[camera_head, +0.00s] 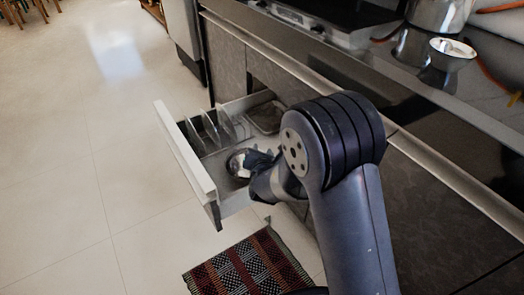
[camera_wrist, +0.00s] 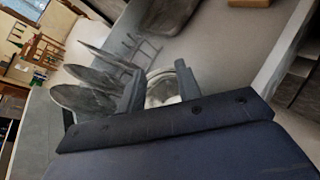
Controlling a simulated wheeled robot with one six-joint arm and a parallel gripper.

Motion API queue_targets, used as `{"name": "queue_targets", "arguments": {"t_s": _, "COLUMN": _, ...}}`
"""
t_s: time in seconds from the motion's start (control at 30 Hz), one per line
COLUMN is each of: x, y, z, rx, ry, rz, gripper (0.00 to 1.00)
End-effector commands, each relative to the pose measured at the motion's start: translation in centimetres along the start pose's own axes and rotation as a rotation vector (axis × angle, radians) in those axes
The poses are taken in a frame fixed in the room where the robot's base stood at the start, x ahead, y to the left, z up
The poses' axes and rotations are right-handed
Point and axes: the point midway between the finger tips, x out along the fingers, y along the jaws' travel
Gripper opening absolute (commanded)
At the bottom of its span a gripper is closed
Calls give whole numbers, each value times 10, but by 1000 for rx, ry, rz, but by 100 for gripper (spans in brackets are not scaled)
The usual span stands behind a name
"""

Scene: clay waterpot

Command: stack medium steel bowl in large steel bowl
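A round steel bowl (camera_head: 240,162) sits in the open drawer (camera_head: 187,165), partly hidden by my gripper (camera_head: 262,164). In the wrist view a bowl (camera_wrist: 161,90) shows between dark finger parts of my gripper (camera_wrist: 158,88), its lower part hidden by the gripper body. The fingers stand apart at the bowl, but I cannot tell whether they press on it. Another steel bowl (camera_head: 452,54) with a bright inside stands on the dark counter at the upper right. I cannot tell sizes for certain.
Several plates (camera_head: 216,127) stand in the drawer beside the bowl; they also show in the wrist view (camera_wrist: 88,78). A steel pot (camera_head: 440,14) stands behind the counter bowl. Orange hoses lie near them. A patterned mat (camera_head: 248,266) lies on the floor, which is clear to the left.

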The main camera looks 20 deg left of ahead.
Motion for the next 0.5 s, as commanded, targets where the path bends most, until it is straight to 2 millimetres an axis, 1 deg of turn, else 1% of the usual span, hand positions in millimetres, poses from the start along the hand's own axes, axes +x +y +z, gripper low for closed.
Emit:
{"name": "queue_targets", "arguments": {"t_s": 0.03, "x": -3, "y": 4, "z": 8, "rx": 0, "ry": 0, "rz": 0, "gripper": 32}}
{"name": "queue_targets", "arguments": {"t_s": 0.07, "x": -4, "y": 4, "z": 10, "rx": 0, "ry": 0, "rz": 0, "gripper": 32}}
{"name": "queue_targets", "arguments": {"t_s": 0.1, "x": -15, "y": 4, "z": 8, "rx": -1, "ry": 2, "rz": 1, "gripper": 32}}
{"name": "queue_targets", "arguments": {"t_s": 0.3, "x": -62, "y": 4, "z": 7, "rx": -1, "ry": 2, "rz": 3, "gripper": 32}}
{"name": "queue_targets", "arguments": {"t_s": 0.4, "x": -83, "y": 4, "z": 7, "rx": -1, "ry": 2, "rz": 3, "gripper": 32}}
{"name": "queue_targets", "arguments": {"t_s": 0.5, "x": -100, "y": 4, "z": 6, "rx": -2, "ry": 2, "rz": 2, "gripper": 32}}
